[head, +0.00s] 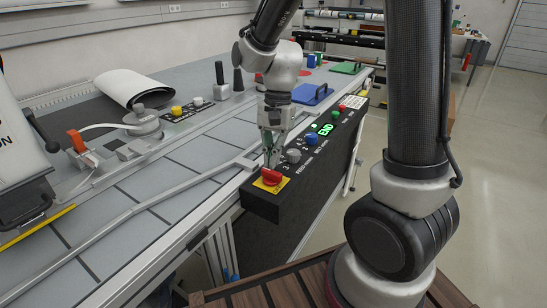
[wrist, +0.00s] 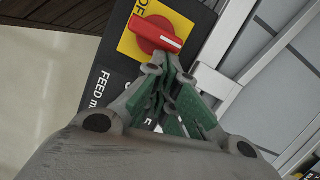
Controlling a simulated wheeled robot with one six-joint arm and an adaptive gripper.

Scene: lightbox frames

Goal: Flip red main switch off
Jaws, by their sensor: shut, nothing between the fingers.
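The red main switch (head: 271,176) is a rotary knob on a yellow plate (head: 262,184) at the near end of a black control panel (head: 310,165). In the wrist view the red knob (wrist: 157,35) shows at the top, with a white line on its right end and the yellow plate (wrist: 128,45) behind it, lettered "OF" in part. My gripper (head: 271,160) is right above the knob in the head view. In the wrist view my gripper (wrist: 162,72) is shut, its fingertips close to the knob's lower edge. I cannot tell whether they touch it.
On the panel beside the switch are a grey knob (head: 293,156), a blue button (head: 312,139), a green display (head: 324,129) and more buttons. The grey tiled table (head: 150,200) carries rails and a lever with an orange part (head: 77,138). Open floor lies right of the panel.

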